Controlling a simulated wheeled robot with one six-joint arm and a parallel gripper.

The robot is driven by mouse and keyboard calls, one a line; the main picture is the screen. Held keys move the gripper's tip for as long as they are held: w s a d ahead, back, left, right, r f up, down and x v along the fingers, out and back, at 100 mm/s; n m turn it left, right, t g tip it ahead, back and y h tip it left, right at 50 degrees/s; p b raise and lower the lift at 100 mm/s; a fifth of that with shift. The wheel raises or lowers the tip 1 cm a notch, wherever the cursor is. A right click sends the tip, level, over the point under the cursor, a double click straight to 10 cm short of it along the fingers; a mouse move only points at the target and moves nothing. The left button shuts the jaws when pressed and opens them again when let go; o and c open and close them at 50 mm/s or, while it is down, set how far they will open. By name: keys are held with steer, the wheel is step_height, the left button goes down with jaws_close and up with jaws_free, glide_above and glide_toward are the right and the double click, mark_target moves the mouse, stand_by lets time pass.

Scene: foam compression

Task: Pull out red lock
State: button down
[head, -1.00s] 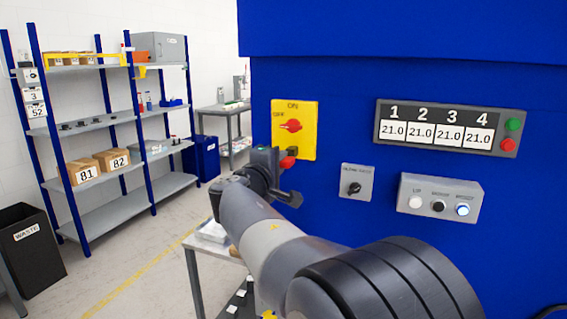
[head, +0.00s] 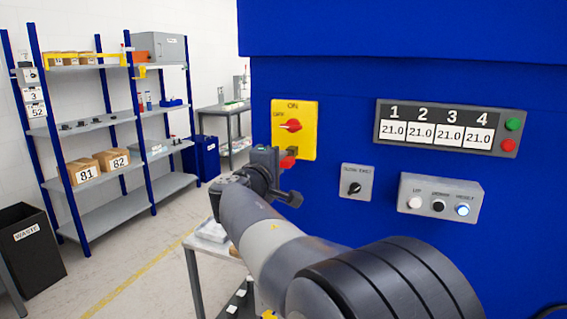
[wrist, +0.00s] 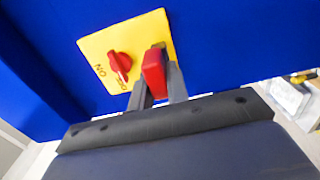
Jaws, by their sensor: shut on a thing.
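The red lock (wrist: 153,75) is between the two fingers of my gripper (wrist: 160,88) in the wrist view. My gripper is shut on it, close to the yellow switch plate (wrist: 97,55). In the head view the red lock (head: 287,162) shows at the lower part of the yellow plate (head: 308,140), beside my gripper (head: 277,167). A red rotary switch (head: 291,125) sits above it on the plate, between the OFF and ON labels. I cannot tell whether the lock still sits in the plate.
The blue machine wall carries a display (head: 450,127), a black knob panel (head: 356,183) and a button box (head: 440,193) to the right. A small table (head: 203,258) stands below my arm. Shelves (head: 110,128) and a waste bin (head: 30,255) are at left.

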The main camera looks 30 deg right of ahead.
steer(key=shift+b+v, duration=0.5)
steer(key=shift+v, duration=1.05)
steer(key=shift+b+v, duration=0.75)
steer(key=shift+v, duration=1.65)
